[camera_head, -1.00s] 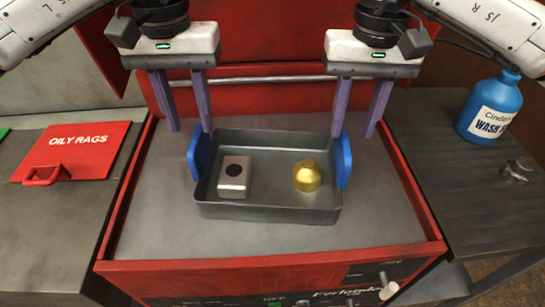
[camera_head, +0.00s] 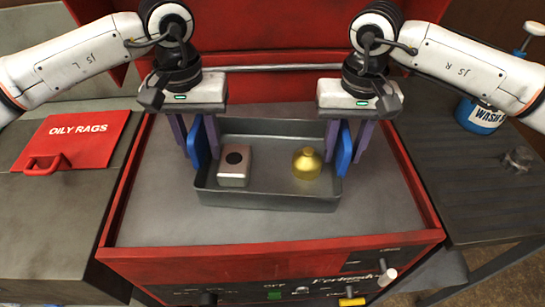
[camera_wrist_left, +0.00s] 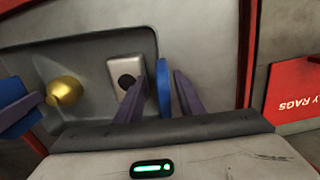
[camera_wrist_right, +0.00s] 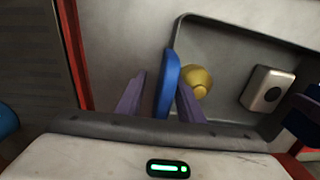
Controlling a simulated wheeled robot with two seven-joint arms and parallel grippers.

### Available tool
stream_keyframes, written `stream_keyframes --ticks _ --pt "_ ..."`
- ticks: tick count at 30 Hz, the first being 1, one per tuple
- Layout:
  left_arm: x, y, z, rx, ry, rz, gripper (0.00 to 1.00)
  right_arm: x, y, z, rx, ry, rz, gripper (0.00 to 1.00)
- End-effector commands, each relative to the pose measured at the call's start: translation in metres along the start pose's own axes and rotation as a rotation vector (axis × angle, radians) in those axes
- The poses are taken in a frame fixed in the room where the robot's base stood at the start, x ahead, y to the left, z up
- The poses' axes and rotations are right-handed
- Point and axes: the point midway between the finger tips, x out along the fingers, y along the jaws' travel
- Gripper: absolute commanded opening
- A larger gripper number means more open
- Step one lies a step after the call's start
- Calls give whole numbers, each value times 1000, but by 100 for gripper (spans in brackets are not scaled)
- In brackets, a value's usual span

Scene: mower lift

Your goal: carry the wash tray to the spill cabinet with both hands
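The wash tray (camera_head: 265,201) is a grey metal pan with a blue handle at each end. It rests on the grey top of the red cart. A silver block with a dark round spot (camera_head: 234,165) and a brass domed part (camera_head: 307,164) are in it. My left gripper (camera_head: 199,150) is open, its purple fingers on either side of the left blue handle (camera_wrist_left: 164,86). My right gripper (camera_head: 345,155) is open, its fingers on either side of the right blue handle (camera_wrist_right: 167,84). Gaps show between fingers and handles in both wrist views.
A red OILY RAGS lid (camera_head: 76,142) with a handle lies on the grey surface at left. At right, a dark bench (camera_head: 455,180) carries a blue wash bottle (camera_head: 480,116) and a small metal part (camera_head: 517,159). The cart top before the tray is clear.

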Motion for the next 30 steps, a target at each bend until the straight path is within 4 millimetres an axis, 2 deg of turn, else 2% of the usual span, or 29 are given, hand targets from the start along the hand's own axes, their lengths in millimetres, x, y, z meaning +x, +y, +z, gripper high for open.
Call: stream_keyframes --ticks 11,17,30 --pt "4 0 0 1 0 0 33 4 0 0 0 0 1 33" --pt "4 0 0 1 0 0 0 4 0 0 0 0 1 0" --pt "1 0 -1 -3 3 2 0 1 -1 0 -5 2 -1 0"
